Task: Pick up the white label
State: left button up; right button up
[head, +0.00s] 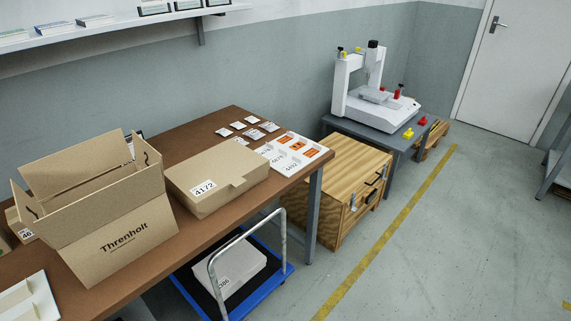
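Some carry dark print too small to read. I cannot tell which one is the task's label. A closed cardboard box (215,172) bears a white label marked 4172 (203,189). Neither gripper is in view.
An open Threnholt cardboard box (125,235) stands on the brown table (190,147). Below is a blue cart (278,279) carrying a white box. A wooden crate (335,190) and a white gantry machine (375,100) stand right of the table.

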aim_at(269, 149)
jog(key=i+l+u, duration=0.15)
jog(key=i+l, duration=0.25)
jog(key=i+l+u, duration=0.15)
jog(key=i+l, duration=0.2)
jog(key=l, duration=0.2)
jog(key=i+l+u, duration=0.1)
jog(key=i+l, duration=0.25)
jog(key=l, duration=0.2)
